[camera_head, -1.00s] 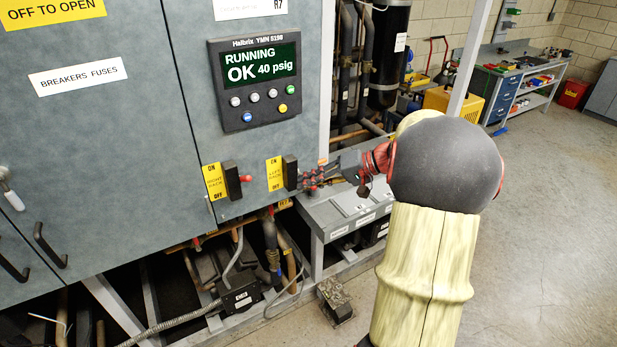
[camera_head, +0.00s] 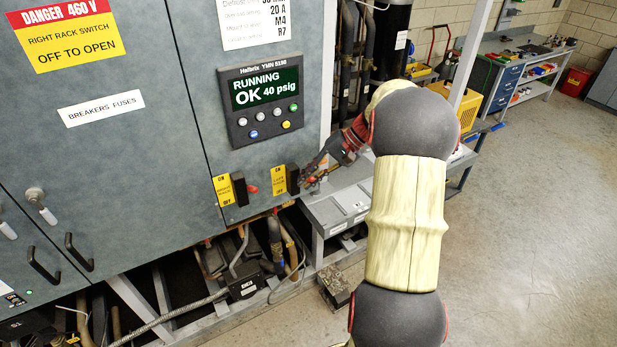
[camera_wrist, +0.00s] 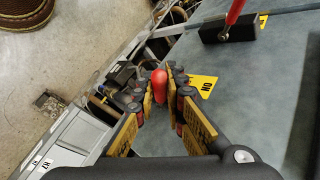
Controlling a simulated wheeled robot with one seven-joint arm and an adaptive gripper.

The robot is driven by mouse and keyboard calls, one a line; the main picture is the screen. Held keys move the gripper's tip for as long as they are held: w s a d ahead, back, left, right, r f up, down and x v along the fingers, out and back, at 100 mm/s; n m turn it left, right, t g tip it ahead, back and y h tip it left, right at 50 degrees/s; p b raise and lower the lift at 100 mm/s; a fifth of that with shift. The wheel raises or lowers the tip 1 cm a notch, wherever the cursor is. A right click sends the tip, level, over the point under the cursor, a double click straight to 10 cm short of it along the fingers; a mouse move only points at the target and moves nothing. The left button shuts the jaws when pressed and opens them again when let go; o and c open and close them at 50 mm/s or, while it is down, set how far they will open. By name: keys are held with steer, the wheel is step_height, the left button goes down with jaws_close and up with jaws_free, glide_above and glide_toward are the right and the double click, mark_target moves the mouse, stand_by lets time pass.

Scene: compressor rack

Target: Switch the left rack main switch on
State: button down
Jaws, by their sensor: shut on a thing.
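The left rack switch (camera_head: 292,179) is a black block beside its yellow ON/OFF label (camera_head: 279,181), low on the grey cabinet. My gripper (camera_head: 309,183) is at its right side, with the wrist sloping down to it from the upper right. In the wrist view, my gripper (camera_wrist: 160,90) has its fingers closed around the red handle (camera_wrist: 159,84) of this switch. Part of the yellow label (camera_wrist: 204,84) shows behind the right finger. The handle is hidden in the head view, and its exact angle is hard to tell.
The right rack switch (camera_head: 239,188), with its red lever (camera_head: 252,189), is close by on the left. The display panel (camera_head: 262,104) above reads RUNNING OK 40 psig. A grey ledge (camera_head: 342,205) lies below right of my gripper. Open floor is at the right.

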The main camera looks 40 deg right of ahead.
stand_by(0.3)
steer(key=c, duration=1.9)
jaws_free()
steer(key=shift+o, duration=0.4)
steer(key=shift+d, duration=0.1)
steer(key=v, duration=1.2)
steer(key=shift+f, duration=0.1)
